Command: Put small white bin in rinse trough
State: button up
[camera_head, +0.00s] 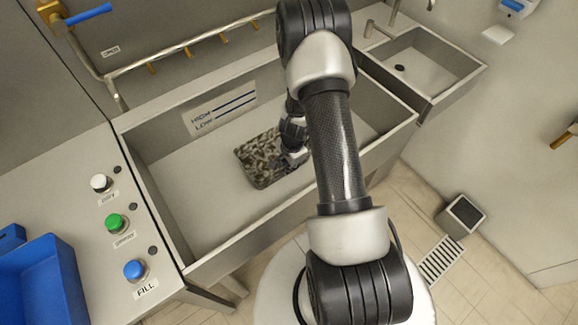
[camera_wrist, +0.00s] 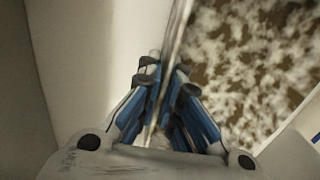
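The rinse trough (camera_head: 240,232) is a long steel basin across the middle of the head view, with a HIGH/LOW level plate on its back wall. The small bin (camera_head: 246,174), full of mottled brown and white stuff, is inside the trough's outline; I cannot tell whether it touches the floor. My gripper (camera_head: 287,160) is at the bin's right side, reaching down from above. In the wrist view my gripper's blue fingers (camera_wrist: 165,85) are closed on both sides of the bin's thin wall (camera_wrist: 177,35).
A panel with white (camera_head: 100,183), green (camera_head: 115,223) and blue (camera_head: 134,269) buttons is left of the trough. A blue crate (camera_head: 45,285) stands at the lower left. A smaller sink (camera_head: 425,65) is at the upper right. The trough's left floor is clear.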

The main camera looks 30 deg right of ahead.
jog(key=o, duration=0.4)
jog(key=shift+r, duration=0.1)
jog(key=s+a+r+n+t+p, duration=0.1)
jog(key=a+r+n+p, duration=0.15)
jog(key=r, duration=0.95)
jog(key=a+r+n+p, duration=0.2)
jog(key=a+r+n, duration=0.15)
jog(key=r, duration=0.85)
jog(key=s+a+r+n+t+p, duration=0.1)
jog(key=a+r+n+p, duration=0.2)
jog(key=r, duration=0.9)
jog(key=s+a+r+n, duration=0.4)
jog(key=s+r, duration=0.2)
jog(key=s, duration=0.2)
jog(key=s+a+r+n+t, duration=0.1)
jog(key=s+a+r+n, duration=0.3)
jog(key=s+r, duration=0.3)
jog(key=s, duration=0.2)
jog(key=shift+s+n, duration=0.3)
